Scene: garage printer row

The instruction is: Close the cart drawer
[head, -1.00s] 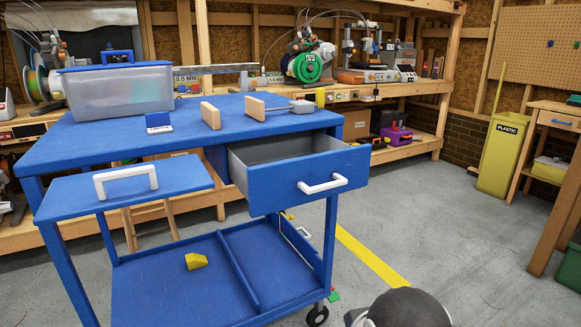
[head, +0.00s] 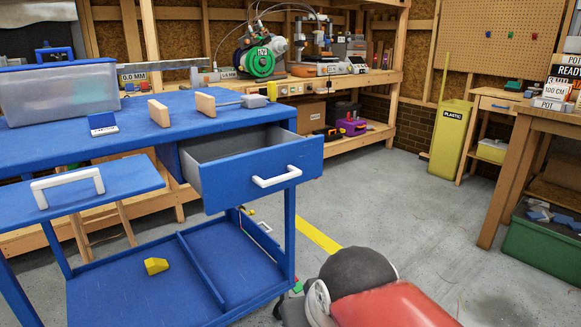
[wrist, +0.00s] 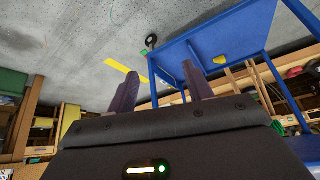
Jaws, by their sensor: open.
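The blue cart (head: 130,128) stands at the left in the head view. Its right drawer (head: 262,178) is pulled out toward me, with a grey, empty-looking inside and a white bar handle (head: 277,177) on its front. A blue panel (head: 110,194) with another white handle (head: 67,186) sticks out at the left. In the wrist view, my gripper (wrist: 160,88) is open and empty, its two dark fingers apart. The cart's blue lower shelf (wrist: 205,50) shows beyond the fingers, upside down. The gripper is apart from the drawer. The head view does not show the fingers.
A clear bin (head: 60,92) and two wooden blocks (head: 158,112) are on the cart top. A yellow wedge (head: 156,265) lies on the lower shelf. A wooden table (head: 540,120) and a green crate (head: 540,250) stand right.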

